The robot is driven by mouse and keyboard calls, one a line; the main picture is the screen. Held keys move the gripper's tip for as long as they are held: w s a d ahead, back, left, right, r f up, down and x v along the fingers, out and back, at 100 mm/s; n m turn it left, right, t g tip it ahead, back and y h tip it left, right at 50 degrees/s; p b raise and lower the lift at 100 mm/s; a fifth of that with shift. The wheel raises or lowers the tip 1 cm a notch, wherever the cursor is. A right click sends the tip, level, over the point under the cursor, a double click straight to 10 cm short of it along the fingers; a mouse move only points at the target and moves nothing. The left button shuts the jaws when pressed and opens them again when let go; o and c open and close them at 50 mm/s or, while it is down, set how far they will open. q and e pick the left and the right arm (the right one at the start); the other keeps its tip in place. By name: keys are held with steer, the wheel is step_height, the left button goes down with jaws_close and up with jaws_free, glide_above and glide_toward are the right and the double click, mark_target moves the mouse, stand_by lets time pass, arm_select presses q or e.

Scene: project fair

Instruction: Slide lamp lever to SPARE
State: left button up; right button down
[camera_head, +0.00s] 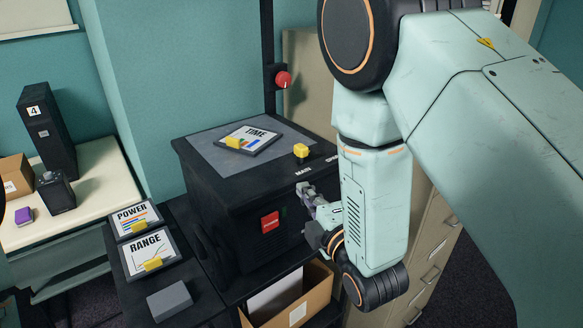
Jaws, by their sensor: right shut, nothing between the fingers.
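A black box (225,215) stands in the middle. White lettering on its upper front edge reads MAIN, and a second label to the right is partly hidden by my arm. A yellow block (300,150) sits on top of the box behind these labels; I cannot tell whether it is the lamp lever. No lever is clearly visible between the labels. My right gripper (303,188) is shut and empty at the front face of the box, just below MAIN; I cannot tell whether it touches. My left gripper is not in view.
A red switch (270,222) is on the box's front. A TIME card (250,138) lies on top. POWER (135,219) and RANGE (150,252) cards stand left. A post with a red knob (283,79) rises behind. An open cardboard box (318,292) sits below. Drawers (436,230) stand right.

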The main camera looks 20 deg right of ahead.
mark_target(296, 172)
steer(key=shift+n+t, duration=0.3)
steer(key=shift+n, duration=0.1)
steer(key=w, duration=0.3)
steer(key=w+p, duration=0.1)
steer(key=w, duration=0.3)
steer(key=w+r, duration=0.1)
steer(key=w, duration=0.2)
steer(key=shift+w+a+p, duration=0.35)
steer(key=shift+w, duration=0.05)
steer(key=shift+w+d, duration=0.35)
steer(key=shift+d, duration=0.25)
steer(key=shift+w+d, duration=0.1)
steer(key=shift+d, duration=0.5)
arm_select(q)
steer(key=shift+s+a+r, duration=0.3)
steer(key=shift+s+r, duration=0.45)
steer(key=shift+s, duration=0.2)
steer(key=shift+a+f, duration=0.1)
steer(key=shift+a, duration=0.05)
arm_select(e)
steer(key=shift+a, duration=0.1)
